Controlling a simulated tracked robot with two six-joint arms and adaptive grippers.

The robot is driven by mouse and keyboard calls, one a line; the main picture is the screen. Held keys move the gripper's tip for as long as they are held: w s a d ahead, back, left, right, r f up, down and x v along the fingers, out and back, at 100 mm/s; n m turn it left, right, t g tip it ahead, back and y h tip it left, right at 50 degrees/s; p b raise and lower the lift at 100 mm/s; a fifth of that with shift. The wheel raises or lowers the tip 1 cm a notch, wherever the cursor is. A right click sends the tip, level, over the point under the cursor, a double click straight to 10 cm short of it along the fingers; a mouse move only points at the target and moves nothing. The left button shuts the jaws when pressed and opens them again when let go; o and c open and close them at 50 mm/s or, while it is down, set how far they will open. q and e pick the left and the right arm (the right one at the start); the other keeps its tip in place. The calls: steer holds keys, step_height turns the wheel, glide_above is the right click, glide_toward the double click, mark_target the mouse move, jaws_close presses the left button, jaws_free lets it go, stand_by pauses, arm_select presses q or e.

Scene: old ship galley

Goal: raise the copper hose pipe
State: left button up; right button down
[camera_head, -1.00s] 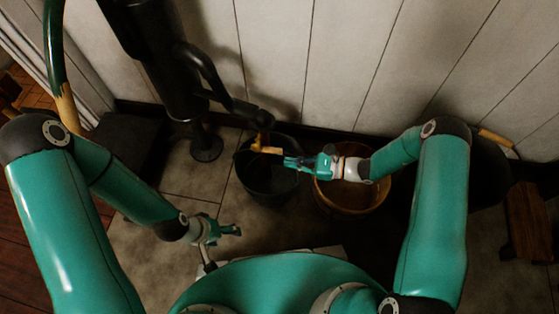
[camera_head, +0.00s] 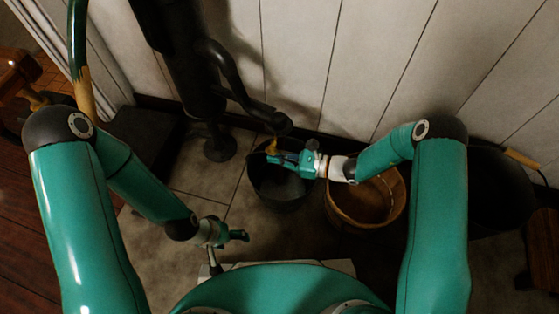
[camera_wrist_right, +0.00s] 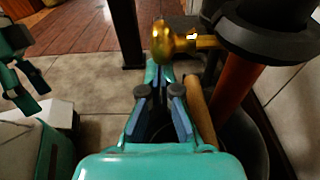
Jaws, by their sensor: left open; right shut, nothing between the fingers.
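A brown, copper-coloured pipe (camera_wrist_right: 236,85) hangs from the black spout of the pump in the right wrist view, partly hidden by the spout and my gripper. A brass tap with a round knob (camera_wrist_right: 175,42) juts left from the spout; a small part of it shows in the head view (camera_head: 272,146). My right gripper (camera_head: 272,158) is shut and empty, over the black bucket, close to the tap. In the wrist view its fingertips (camera_wrist_right: 159,72) lie just below the knob; I cannot tell whether they touch it. My left gripper (camera_head: 243,236) is open and empty, low above the floor.
The black pump (camera_head: 190,80) stands against the white plank wall. The black bucket (camera_head: 283,200) is under its spout, with a wooden tub (camera_head: 345,218) to the right. Floor tiles (camera_head: 190,165) are clear left of the bucket.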

step_height(320, 180, up, 35)
steer(key=p, duration=2.2)
steer(key=shift+r+p, duration=0.2)
steer(key=shift+p, duration=0.1)
steer(key=shift+w, duration=0.15)
